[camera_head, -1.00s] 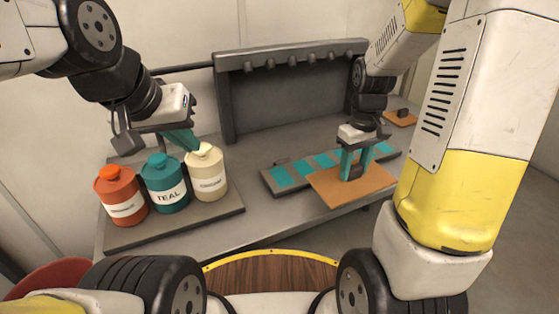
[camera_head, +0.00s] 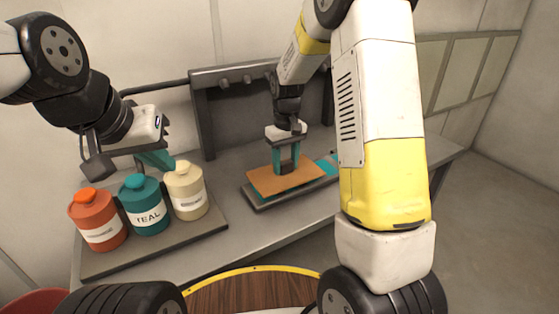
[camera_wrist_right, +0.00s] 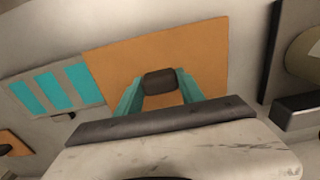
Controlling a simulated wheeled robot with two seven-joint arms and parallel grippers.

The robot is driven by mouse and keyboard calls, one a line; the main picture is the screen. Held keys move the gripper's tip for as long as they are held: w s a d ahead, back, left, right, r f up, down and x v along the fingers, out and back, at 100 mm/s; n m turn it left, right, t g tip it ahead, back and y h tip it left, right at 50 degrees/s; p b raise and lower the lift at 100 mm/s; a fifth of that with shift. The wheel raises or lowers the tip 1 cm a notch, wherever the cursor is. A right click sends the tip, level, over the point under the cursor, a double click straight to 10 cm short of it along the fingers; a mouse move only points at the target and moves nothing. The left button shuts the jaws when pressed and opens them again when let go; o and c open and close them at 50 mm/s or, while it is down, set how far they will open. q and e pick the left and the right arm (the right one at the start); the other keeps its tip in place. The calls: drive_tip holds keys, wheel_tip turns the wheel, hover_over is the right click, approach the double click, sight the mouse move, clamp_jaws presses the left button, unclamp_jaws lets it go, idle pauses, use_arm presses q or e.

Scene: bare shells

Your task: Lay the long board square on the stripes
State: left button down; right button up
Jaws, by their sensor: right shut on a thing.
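The orange-brown board (camera_head: 285,177) has a dark knob (camera_wrist_right: 160,82). My right gripper (camera_head: 286,168) is shut on that knob, with one teal finger on each side. The board is over the left and middle part of a grey slab (camera_head: 262,203) with teal stripes (camera_head: 327,166). Some stripes are hidden under it. I cannot tell whether it touches the slab. In the right wrist view the board (camera_wrist_right: 200,50) covers one end of the striped slab (camera_wrist_right: 90,78). My left gripper (camera_head: 158,162) hangs behind the canisters; its opening is unclear.
Red, teal and cream canisters (camera_head: 98,220) (camera_head: 145,205) (camera_head: 186,190) stand on a dark tray (camera_head: 150,250) at left. A dark rack (camera_head: 235,115) stands behind the slab. Another small orange board (camera_wrist_right: 14,142) lies beyond the slab's striped end.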

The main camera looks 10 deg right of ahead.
sight(286, 171)
drive_tip(key=shift+f, duration=1.35)
drive_tip(key=shift+f, duration=0.15)
drive_tip(key=o, duration=1.5)
drive_tip(key=shift+c, duration=0.2)
wheel_tip(286, 171, up, 12)
drive_tip(key=shift+s+r, duration=0.1)
drive_tip(key=shift+r, duration=0.05)
drive_tip(key=s+d+r+m+t+y, duration=0.1)
drive_tip(key=s+d+r+m+t, duration=0.15)
drive_tip(key=s+r, duration=0.7)
drive_tip(key=s+m+t+y, duration=0.1)
drive_tip(key=s+t, duration=0.2)
drive_tip(key=s, duration=1.1)
drive_tip(key=shift+s+d+r+t, duration=0.15)
drive_tip(key=shift+s+r+t, duration=0.1)
drive_tip(key=shift+r+t, duration=0.1)
